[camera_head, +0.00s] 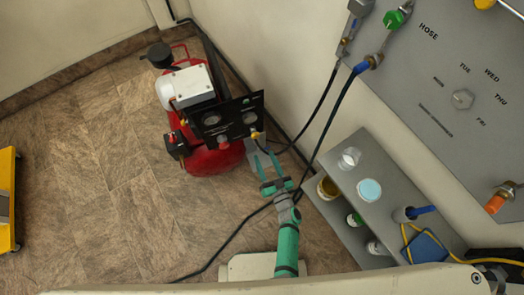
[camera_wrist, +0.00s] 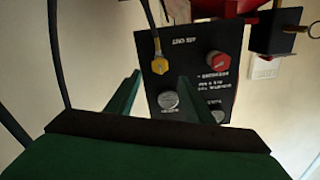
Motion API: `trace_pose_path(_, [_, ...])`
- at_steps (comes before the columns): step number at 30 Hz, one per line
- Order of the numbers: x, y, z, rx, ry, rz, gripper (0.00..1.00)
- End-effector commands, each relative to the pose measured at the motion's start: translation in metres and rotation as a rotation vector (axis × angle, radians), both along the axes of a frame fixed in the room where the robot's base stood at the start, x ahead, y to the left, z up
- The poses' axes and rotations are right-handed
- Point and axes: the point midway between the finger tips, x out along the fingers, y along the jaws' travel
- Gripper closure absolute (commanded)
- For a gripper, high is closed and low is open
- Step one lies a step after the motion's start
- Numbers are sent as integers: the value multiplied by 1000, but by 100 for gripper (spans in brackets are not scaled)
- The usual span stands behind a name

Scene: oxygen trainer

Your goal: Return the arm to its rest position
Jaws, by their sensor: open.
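My gripper (camera_head: 267,163) is at the end of my green arm, in the lower middle of the head view. Its two fingers are apart and nothing shows between them. They point toward the black gauge panel (camera_head: 228,119) of the red compressor. In the wrist view the fingers (camera_wrist: 157,88) reach up toward the same panel (camera_wrist: 190,70), which carries a red knob (camera_wrist: 216,60), a brass fitting (camera_wrist: 160,66) and a round silver part (camera_wrist: 168,100). Whether the fingertips touch the panel cannot be told.
The red compressor (camera_head: 214,161) stands on the tiled floor by the wall. A grey shelf (camera_head: 334,208) with containers is right of my arm. A grey panel (camera_head: 430,75) with hose fittings hangs on the wall. Black hoses (camera_head: 322,125) run close to my gripper.

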Motion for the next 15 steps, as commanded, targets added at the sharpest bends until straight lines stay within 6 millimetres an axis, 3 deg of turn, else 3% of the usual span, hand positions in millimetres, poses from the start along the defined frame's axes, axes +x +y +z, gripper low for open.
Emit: trace_pose_path(15, [-8,-3,0,0,0,0,52])
